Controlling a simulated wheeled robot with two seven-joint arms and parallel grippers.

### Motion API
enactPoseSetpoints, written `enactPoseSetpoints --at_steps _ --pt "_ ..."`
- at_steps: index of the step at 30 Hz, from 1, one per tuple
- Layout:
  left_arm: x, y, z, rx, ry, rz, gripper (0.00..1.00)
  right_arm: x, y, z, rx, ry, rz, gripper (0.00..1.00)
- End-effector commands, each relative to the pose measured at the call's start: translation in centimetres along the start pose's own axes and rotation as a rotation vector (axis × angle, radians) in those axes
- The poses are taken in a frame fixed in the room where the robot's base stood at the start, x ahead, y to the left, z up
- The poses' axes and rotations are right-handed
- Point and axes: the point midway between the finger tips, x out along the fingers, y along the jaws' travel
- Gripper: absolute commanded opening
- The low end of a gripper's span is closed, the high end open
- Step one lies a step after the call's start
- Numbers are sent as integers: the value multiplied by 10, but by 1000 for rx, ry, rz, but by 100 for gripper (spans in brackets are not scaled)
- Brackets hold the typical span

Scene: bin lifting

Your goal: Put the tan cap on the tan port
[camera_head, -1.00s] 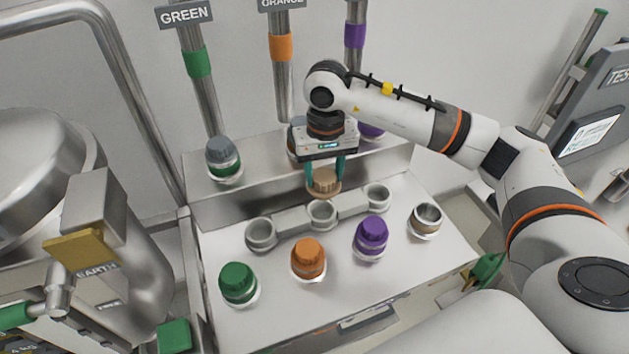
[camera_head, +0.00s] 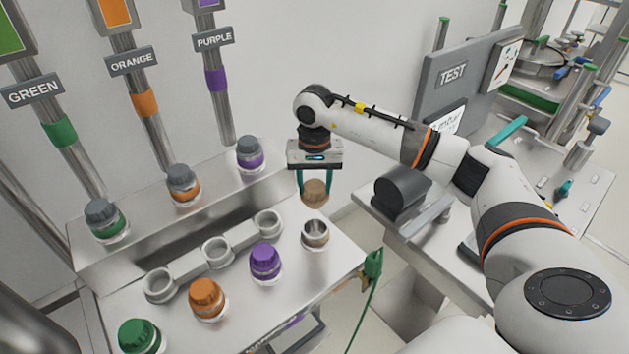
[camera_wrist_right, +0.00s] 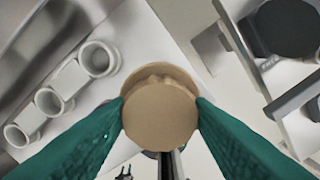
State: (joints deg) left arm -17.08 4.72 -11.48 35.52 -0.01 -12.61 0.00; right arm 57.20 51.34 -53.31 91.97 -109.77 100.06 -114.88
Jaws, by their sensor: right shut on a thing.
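The tan cap (camera_head: 315,193) is held between the teal fingers of my right gripper (camera_head: 315,182), which is shut on it. The cap also shows in the right wrist view (camera_wrist_right: 160,118), with a finger on each side. An uncapped port (camera_head: 315,233) with a metallic rim and brownish inside stands at the right end of the front row; I take it as the tan port. In the head view the cap appears just above this port, apart from it. The port cannot be made out in the wrist view. My left gripper is not in view.
Purple (camera_head: 265,261), orange (camera_head: 207,298) and green (camera_head: 138,336) capped ports stand to the left in the front row. Empty grey sockets (camera_head: 216,252) lie behind them. Grey-capped ports (camera_head: 184,184) line the raised back ledge. A bench with a dark cylinder (camera_head: 402,190) is at right.

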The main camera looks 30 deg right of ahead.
Motion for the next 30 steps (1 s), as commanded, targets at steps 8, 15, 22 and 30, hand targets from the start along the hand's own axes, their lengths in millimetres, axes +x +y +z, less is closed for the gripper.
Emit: enactPoseSetpoints --at_steps 8,15,22,30 --pt "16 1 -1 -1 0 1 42 28 0 0 -1 1 1 16" --pt "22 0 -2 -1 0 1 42 43 0 0 -1 -1 1 16" --pt "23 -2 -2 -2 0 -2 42 39 0 -1 -1 0 1 16" --pt "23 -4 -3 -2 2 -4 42 39 0 -1 -1 0 1 16"
